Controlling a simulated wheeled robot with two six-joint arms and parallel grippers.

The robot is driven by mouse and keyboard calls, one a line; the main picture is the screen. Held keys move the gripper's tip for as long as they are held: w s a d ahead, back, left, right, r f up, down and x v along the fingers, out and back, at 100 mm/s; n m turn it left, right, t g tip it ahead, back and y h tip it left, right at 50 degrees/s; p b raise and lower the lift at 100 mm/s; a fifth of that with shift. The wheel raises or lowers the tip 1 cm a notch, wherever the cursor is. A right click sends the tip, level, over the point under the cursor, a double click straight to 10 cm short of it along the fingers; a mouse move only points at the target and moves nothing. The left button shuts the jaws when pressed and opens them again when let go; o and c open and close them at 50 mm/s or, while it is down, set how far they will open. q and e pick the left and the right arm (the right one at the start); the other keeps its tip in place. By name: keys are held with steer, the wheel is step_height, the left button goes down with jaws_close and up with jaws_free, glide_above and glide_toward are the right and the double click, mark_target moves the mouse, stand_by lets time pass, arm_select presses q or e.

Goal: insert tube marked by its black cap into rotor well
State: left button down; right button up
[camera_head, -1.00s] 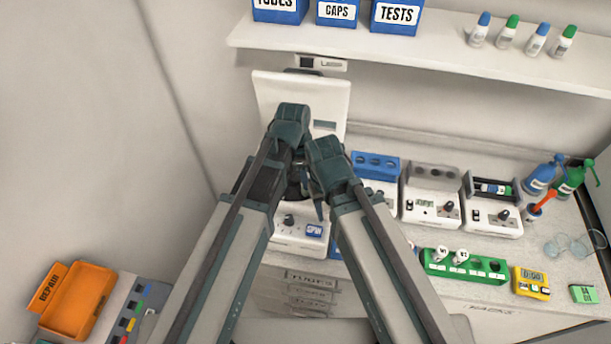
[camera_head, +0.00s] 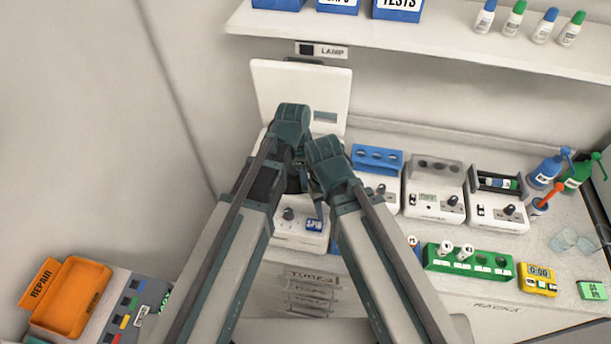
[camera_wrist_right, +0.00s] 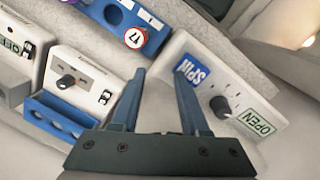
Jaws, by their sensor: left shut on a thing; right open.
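The white centrifuge (camera_head: 268,228) stands behind my arms with its lid (camera_head: 300,85) raised. Its front has a dark knob and a blue SPIN label (camera_head: 314,225), which also shows in the right wrist view (camera_wrist_right: 194,72). The rotor and its wells are hidden behind my wrists. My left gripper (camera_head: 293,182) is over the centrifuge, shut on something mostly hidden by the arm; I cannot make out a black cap. My right gripper (camera_head: 314,195) is close beside it on the right. In the right wrist view it is open and empty (camera_wrist_right: 158,82), above the centrifuge front.
Right of the centrifuge stand a blue block (camera_head: 377,154) and other white devices (camera_head: 431,205). A green rack (camera_head: 440,263) and yellow timer (camera_head: 537,281) lie in front. An orange bin (camera_head: 82,300) is at left.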

arm_select(q)
steer(key=shift+f, duration=0.2)
arm_select(e)
steer(key=shift+f, duration=0.2)
arm_select(q)
steer(key=shift+c, duration=2.2)
jaws_free()
step_height(320, 180, up, 14)
steer(key=a+p, duration=0.1)
steer(key=p, duration=1.2)
steer(key=shift+a+p, duration=0.3)
steer(key=shift+a, duration=0.05)
arm_select(e)
step_height(320, 180, up, 14)
arm_select(q)
steer(key=shift+s+f, duration=0.1)
steer(key=shift+f, duration=0.1)
arm_select(e)
steer(key=shift+s+f, duration=0.15)
